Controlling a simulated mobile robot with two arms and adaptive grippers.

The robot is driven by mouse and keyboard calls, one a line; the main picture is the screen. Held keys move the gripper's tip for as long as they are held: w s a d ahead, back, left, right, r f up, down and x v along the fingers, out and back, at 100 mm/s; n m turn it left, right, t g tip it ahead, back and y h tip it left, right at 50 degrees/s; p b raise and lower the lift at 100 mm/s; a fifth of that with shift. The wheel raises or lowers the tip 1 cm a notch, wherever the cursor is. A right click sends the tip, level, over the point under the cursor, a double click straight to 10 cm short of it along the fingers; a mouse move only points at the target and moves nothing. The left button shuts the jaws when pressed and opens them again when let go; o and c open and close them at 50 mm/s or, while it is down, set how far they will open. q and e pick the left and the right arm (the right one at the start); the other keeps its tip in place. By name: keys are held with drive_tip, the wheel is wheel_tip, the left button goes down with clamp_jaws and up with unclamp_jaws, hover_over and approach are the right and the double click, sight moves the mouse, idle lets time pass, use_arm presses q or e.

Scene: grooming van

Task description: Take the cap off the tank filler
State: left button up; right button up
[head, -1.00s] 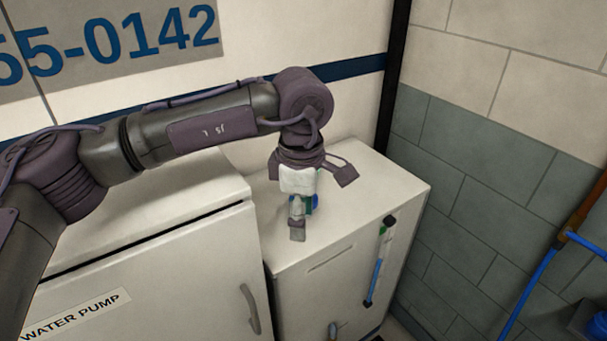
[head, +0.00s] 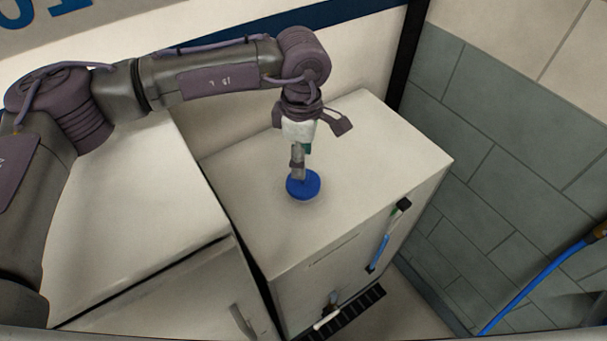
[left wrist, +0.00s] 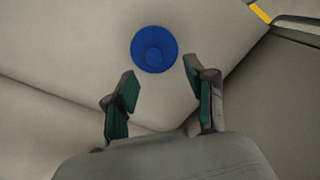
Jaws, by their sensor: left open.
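The blue round cap (head: 304,185) sits on the top of the white tank (head: 385,150), towards its left part. It also shows in the left wrist view (left wrist: 154,49), as a disc with a smaller raised round middle. My left gripper (head: 299,172) hangs over the tank top, close to the cap, and partly covers it in the head view. In the left wrist view its two green-padded fingers (left wrist: 161,85) are apart with nothing between them. The cap lies beyond the fingertips there, a little left of centre. My right gripper is not in view.
A white cabinet (head: 140,230) stands left of the tank, with a narrow gap between them. The tank's front has a sight gauge (head: 390,235) and a small tap (head: 329,312). A grey tiled wall and a blue hose (head: 540,275) are at the right.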

sight(307, 189)
use_arm(q)
drive_tip(key=f+p, duration=0.2)
drive_tip(key=shift+w+f, duration=0.35)
drive_tip(key=shift+f, duration=0.05)
wheel_tip(307, 189, down, 4)
drive_tip(key=shift+w+d+p, duration=0.1)
drive_tip(key=shift+d+p, duration=0.05)
drive_tip(key=shift+p, duration=0.9)
drive_tip(key=shift+f, duration=0.1)
drive_tip(key=c, duration=1)
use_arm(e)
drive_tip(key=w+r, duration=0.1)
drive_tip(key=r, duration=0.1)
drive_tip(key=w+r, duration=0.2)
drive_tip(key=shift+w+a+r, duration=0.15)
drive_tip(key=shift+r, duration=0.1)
